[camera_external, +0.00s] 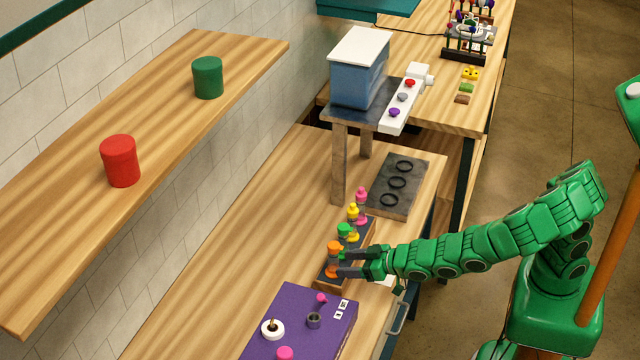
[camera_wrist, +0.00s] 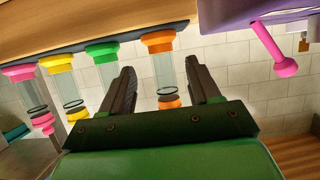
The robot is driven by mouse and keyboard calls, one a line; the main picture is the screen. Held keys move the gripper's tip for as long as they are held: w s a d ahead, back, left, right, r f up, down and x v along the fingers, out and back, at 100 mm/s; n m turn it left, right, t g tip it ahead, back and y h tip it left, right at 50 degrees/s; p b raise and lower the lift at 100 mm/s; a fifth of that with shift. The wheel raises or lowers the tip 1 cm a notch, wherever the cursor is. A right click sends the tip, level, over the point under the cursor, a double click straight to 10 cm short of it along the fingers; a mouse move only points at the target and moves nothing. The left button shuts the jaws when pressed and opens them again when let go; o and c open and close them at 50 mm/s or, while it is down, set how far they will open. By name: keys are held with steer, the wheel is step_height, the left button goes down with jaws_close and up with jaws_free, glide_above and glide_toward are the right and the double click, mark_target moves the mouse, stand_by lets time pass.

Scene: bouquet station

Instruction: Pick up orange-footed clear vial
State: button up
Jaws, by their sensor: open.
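The orange-footed clear vial (camera_external: 333,260) stands upright at the near end of a dark rack on the bench. In the wrist view, which looks upside down, the vial (camera_wrist: 163,72) shows its clear body between an orange foot and an orange top. My gripper (camera_external: 342,262) is open at this vial, with one finger on either side of it. In the wrist view my gripper (camera_wrist: 162,80) has visible gaps between both fingers and the vial. Green (camera_external: 345,232), yellow (camera_external: 352,214) and pink (camera_external: 361,200) vials stand behind it in the same row.
A purple box (camera_external: 262,318) with knobs and a pink lever lies close in front of the rack. A dark plate with rings (camera_external: 397,187) lies behind. A blue bin (camera_external: 358,75) stands on a raised stand. A shelf holds red and green canisters.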

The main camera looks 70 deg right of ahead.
mark_target(327, 268)
steer(key=shift+x, duration=3.5)
steer(key=shift+a, duration=0.15)
jaws_close()
